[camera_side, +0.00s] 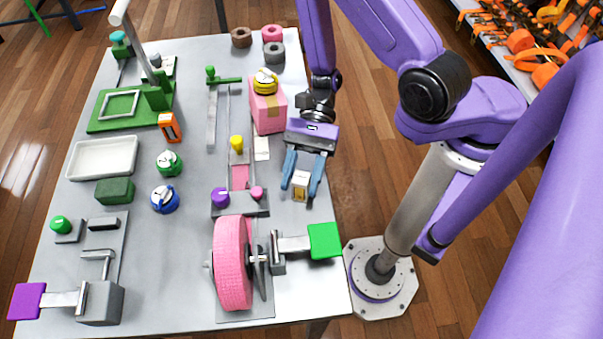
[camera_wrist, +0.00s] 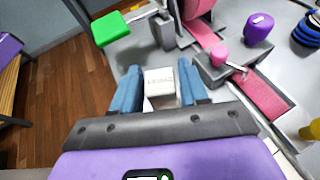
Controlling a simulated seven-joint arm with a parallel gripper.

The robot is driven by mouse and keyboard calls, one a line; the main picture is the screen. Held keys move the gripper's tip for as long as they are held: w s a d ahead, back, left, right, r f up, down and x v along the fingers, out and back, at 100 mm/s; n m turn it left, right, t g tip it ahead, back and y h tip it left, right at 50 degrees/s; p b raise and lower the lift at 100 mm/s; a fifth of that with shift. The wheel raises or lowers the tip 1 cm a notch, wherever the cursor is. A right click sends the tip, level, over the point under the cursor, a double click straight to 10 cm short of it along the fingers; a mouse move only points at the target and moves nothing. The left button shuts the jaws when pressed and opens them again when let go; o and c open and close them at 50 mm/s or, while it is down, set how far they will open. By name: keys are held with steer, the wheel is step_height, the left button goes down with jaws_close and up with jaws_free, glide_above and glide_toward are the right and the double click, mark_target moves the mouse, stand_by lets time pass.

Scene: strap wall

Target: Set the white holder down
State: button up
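The white holder (camera_side: 301,186) is a small block with a yellowish part in the side view. It sits between the blue fingers of my gripper (camera_side: 300,184), near the table's right edge. In the wrist view the white holder (camera_wrist: 160,80) shows a pale top with faint dark lettering, and the blue fingers of my gripper (camera_wrist: 161,88) close in on both its sides. The gripper looks shut on it. The holder looks upright. Whether its underside touches the table is hidden.
A pink strap wheel (camera_side: 233,262) and a green-paddled lever (camera_side: 324,240) stand toward the front. A pink box (camera_side: 268,112) with a yellow roll (camera_side: 265,81) on top stands behind and left of the gripper. The grey table (camera_side: 190,240) has bare patches between fixtures.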

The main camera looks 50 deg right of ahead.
steer(key=shift+o, duration=0.8)
steer(key=shift+r, duration=0.15)
steer(key=w+d+r+n+g+h, duration=0.1)
steer(key=w+d+r+n+h, duration=0.2)
steer(key=d, duration=0.4)
steer(key=d+r+n+g+h, duration=0.2)
steer(key=d+r+n+h, duration=0.25)
steer(key=d, duration=0.25)
steer(key=s+d+r+n+t+h, duration=0.4)
steer(key=s+r+n+t, duration=0.3)
steer(key=n, duration=1.1)
steer(key=shift+s+d+r+t+h, duration=0.2)
steer(key=shift+s+r+t+h, duration=0.15)
steer(key=shift+s+t, duration=0.35)
